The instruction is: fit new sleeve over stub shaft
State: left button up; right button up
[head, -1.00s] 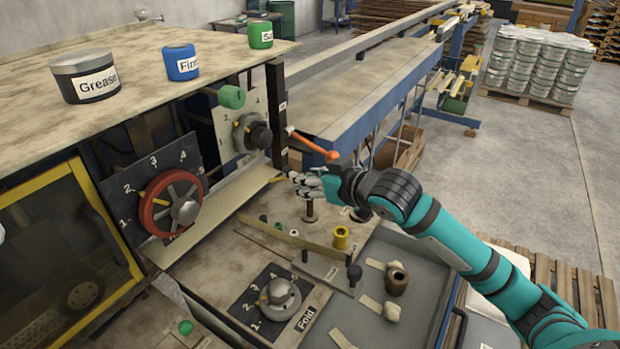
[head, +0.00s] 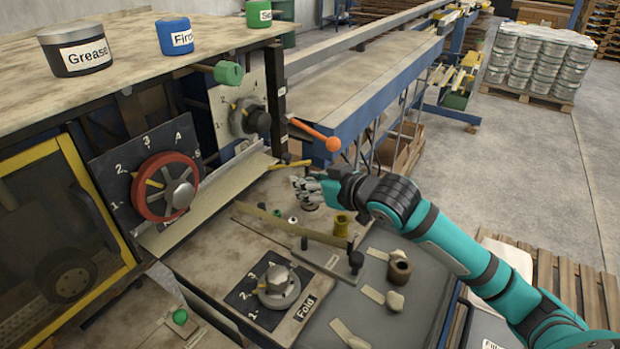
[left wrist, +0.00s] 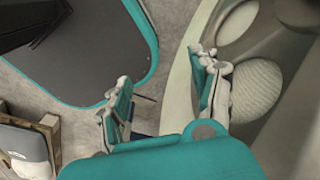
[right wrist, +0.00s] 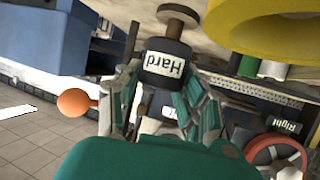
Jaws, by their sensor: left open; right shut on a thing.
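In the right wrist view a black cylinder labelled "Hard" (right wrist: 166,62) sits between the fingers of my right gripper (right wrist: 160,90), which is shut on it. In the head view this gripper (head: 306,187) is above the machine's deck, and its fingers hide most of what it holds. A green cylinder (head: 228,73) sits on the end of a dark horizontal rod (head: 196,69) under the bench top; I cannot tell whether that rod is the stub shaft. My left gripper (left wrist: 163,80) is open and empty, outside the head view.
Cans labelled "Grease" (head: 75,50) and "Firm" (head: 176,37) and a green can (head: 259,13) stand on the bench top. An orange-knobbed lever (head: 332,144) is just beyond my right gripper. A yellow spool (head: 341,226) and brown cup (head: 399,268) are nearer.

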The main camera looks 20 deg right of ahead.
jog(key=shift+f, duration=0.35)
jog(key=o, duration=1.3)
jog(key=shift+s, duration=0.1)
jog(key=v, duration=1)
jog(key=shift+s+d+f, duration=0.1)
jog(key=shift+v, duration=0.85)
